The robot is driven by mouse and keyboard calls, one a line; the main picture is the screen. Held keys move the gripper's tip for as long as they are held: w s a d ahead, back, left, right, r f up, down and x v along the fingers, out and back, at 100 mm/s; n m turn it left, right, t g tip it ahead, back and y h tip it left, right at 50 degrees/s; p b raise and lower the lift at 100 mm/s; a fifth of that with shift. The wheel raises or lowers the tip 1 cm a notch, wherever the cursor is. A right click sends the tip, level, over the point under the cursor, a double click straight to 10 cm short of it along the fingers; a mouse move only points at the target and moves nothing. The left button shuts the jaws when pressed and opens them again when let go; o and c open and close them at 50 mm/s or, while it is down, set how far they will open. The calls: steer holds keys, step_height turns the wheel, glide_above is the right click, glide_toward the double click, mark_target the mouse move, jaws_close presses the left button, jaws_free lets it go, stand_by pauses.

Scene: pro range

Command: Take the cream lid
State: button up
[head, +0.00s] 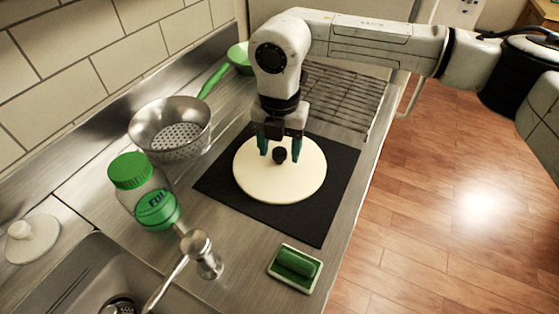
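The cream lid (300,185) is a flat round disc with a dark knob (280,156) near its middle. It lies on a black square mat (319,227) on the steel counter. My gripper (280,152) points down over the lid, with its two teal fingertips apart on either side of the knob. The gripper is open. I cannot tell whether the fingertips touch the knob or the lid.
A steel colander (170,125), a jar with a green cap (130,170) and a tap (201,250) stand left of the mat. A green sponge (297,262) in a dish sits in front. A wire rack (345,97) lies behind. The counter's right edge drops to wooden floor.

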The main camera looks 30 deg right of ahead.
jaws_close()
stand_by(0.3)
steer(key=shift+r, duration=0.15)
